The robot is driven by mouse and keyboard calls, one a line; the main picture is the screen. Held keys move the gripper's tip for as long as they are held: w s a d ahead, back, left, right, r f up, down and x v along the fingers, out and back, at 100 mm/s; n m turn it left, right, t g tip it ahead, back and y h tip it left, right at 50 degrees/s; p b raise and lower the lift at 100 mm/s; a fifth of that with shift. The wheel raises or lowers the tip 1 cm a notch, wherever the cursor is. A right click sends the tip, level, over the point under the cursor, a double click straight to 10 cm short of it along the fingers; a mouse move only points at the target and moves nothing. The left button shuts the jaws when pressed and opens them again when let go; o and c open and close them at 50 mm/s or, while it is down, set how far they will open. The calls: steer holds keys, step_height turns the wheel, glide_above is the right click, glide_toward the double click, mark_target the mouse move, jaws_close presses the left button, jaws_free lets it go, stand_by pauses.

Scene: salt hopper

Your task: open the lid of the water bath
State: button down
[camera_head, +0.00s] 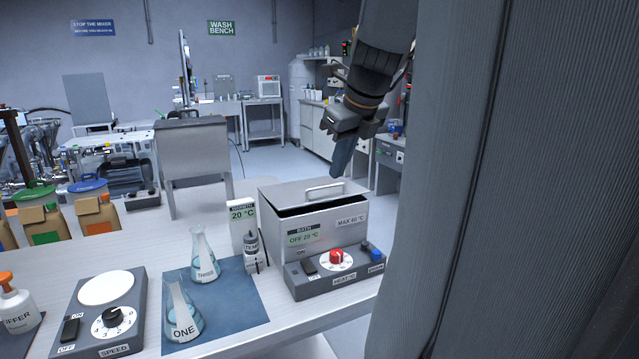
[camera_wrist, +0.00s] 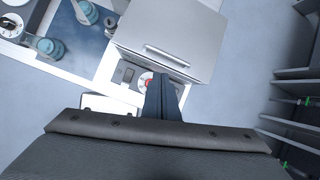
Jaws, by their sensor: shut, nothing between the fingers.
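The water bath (camera_head: 328,229) is a grey metal box on the white bench, with a control panel and a red knob in front. Its grey lid (camera_head: 300,193) lies over the top, and a dark gap shows under the lid's front edge. The lid carries a pale bar handle (camera_head: 324,190). In the wrist view the lid (camera_wrist: 165,30) and its handle (camera_wrist: 168,56) show beyond my fingertips. My gripper (camera_head: 340,173) points down above the back right of the lid in the head view. Its dark fingers (camera_wrist: 161,80) are together and empty, apart from the handle.
A thermometer stand (camera_head: 244,225) is just left of the bath. Flasks stand on a blue mat (camera_head: 232,290). A stirrer with a dial (camera_head: 105,310) sits further left. My arm and body hide the right side of the head view. Floor is open right of the bath.

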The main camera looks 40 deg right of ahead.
mark_target(334, 185)
steer(key=w+d+f+m, duration=0.1)
steer(key=f, duration=0.1)
steer(key=w+d+f+m+p, duration=0.1)
steer(key=f, duration=0.1)
steer(key=w+d+f+m, duration=0.1)
steer(key=f, duration=0.1)
steer(key=shift+w+d, duration=0.2)
steer(key=shift+w, duration=0.15)
steer(key=shift+w+r+p, duration=0.25)
steer(key=shift+r+p, duration=0.65)
steer(key=shift+p, duration=0.3)
stand_by(0.5)
steer(key=shift+w+d+r+p, duration=0.1)
steer(key=shift+w+r+p, duration=0.2)
steer(key=shift+r+p, duration=0.4)
stand_by(1.1)
